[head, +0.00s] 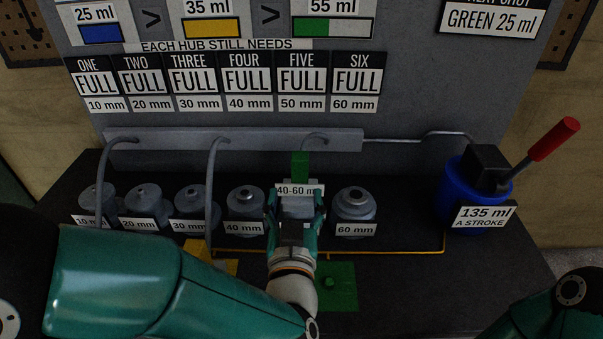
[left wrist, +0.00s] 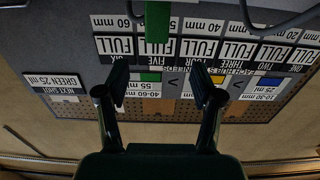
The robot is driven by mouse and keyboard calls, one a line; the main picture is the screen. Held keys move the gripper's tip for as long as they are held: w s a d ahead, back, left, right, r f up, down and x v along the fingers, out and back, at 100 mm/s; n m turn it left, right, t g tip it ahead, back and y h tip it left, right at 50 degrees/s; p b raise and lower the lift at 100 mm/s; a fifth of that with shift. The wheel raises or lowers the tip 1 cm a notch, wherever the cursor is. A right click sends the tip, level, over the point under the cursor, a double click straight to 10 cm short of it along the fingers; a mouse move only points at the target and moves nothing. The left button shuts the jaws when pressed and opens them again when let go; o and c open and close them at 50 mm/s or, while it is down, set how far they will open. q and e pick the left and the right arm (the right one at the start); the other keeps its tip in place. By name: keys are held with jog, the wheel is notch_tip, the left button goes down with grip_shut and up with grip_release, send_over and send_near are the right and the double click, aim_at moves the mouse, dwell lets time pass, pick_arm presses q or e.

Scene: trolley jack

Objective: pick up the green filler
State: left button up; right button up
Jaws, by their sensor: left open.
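The green filler (head: 300,165) shows in the head view as an upright green piece with a 40-60 mm label below it, at the hub between the 40 mm and 60 mm hubs. My left gripper (head: 296,203) is open, its fingers on either side of the grey part below that label. I cannot tell whether they touch it. In the left wrist view, which is upside down, the green piece (left wrist: 157,22) hangs in from the top edge, and the open fingers of the left gripper (left wrist: 162,85) stand apart. My right gripper is out of view.
Labelled hubs stand in a row, including the 40 mm hub (head: 245,207) and the 60 mm hub (head: 353,207). Grey hoses hang from a rail (head: 260,140). A blue pump (head: 470,192) with a red handle stands right. A green pad (head: 337,287) lies in front.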

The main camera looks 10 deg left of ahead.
aim_at(300, 166)
pick_arm(q)
jog(key=w, duration=0.3)
jog(key=w+a, duration=0.1)
jog(key=w, duration=0.2)
jog(key=shift+w+a+f+p, duration=0.15)
jog(key=shift+w+p, duration=0.15)
jog(key=shift+w+a+f+p, duration=0.15)
jog(key=shift+w+p, duration=0.2)
jog(key=shift+w, duration=1)
jog(key=shift+w+a+f+p, duration=0.1)
jog(key=shift+w+p, duration=0.2)
jog(key=shift+w, duration=1.05)
grip_shut()
jog(key=shift+r, duration=0.15)
